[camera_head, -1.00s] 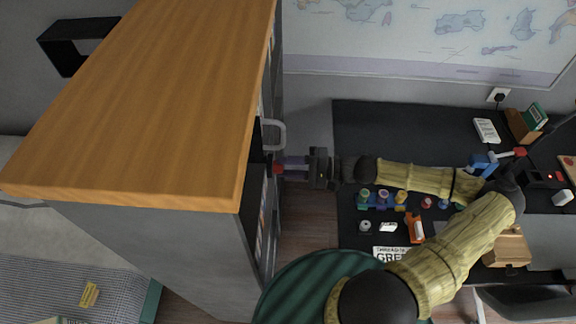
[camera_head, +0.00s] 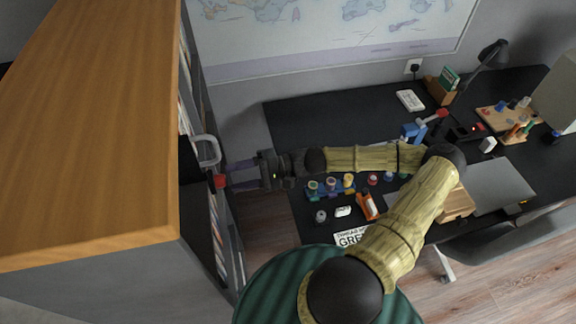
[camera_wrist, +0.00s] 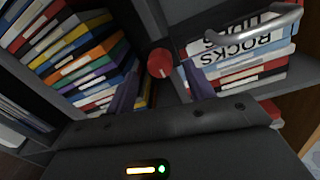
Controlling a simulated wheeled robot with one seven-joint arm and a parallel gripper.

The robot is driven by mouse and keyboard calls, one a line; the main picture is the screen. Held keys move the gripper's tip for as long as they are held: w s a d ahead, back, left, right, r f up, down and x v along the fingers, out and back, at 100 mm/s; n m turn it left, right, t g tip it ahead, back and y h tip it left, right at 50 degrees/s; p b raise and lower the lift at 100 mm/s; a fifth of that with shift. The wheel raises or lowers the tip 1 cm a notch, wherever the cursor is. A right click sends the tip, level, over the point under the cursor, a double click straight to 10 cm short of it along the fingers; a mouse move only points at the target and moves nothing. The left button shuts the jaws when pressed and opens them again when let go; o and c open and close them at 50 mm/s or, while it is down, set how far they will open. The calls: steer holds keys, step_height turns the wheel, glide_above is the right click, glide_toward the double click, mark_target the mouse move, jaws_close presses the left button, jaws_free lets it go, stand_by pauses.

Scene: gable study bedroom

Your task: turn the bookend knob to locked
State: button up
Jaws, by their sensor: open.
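The bookend knob (camera_wrist: 159,63) is a round red knob in the wrist view, between the book rows and just beyond my fingertips. In the head view it is the small red spot (camera_head: 219,181) at the shelf's open side. My gripper (camera_wrist: 156,88) is open, with one dark finger on each side of the knob's line, and it looks apart from the knob. In the head view my gripper (camera_head: 230,177) reaches left to the bookcase. The knob's pointer or lock marking cannot be made out.
The bookcase (camera_head: 95,130) has a wooden top. A grey handle (camera_head: 208,150) sticks out just above the knob and shows at the upper right of the wrist view. Books (camera_wrist: 85,55) fill the shelf on both sides. A black desk (camera_head: 300,120) with small items lies to the right.

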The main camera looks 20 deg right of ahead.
steer(key=s+d+b, duration=0.3)
steer(key=d, duration=1.1)
steer(key=shift+d+r+b, duration=0.2)
steer(key=shift+d+b, duration=0.15)
steer(key=shift+a, duration=0.1)
steer(key=s+a+f+n+g+h, duration=0.2)
steer(key=s+a+f+g+h, duration=0.5)
steer(key=h, duration=0.3)
step_height(320, 180, up, 12)
steer(key=a+n+t+h, duration=0.1)
steer(key=n+t+h, duration=0.1)
steer(key=t+h, duration=0.4)
steer(key=shift+w+a+n+h, duration=0.2)
steer(key=shift+a+n+h, duration=0.15)
steer(key=shift+h, duration=0.25)
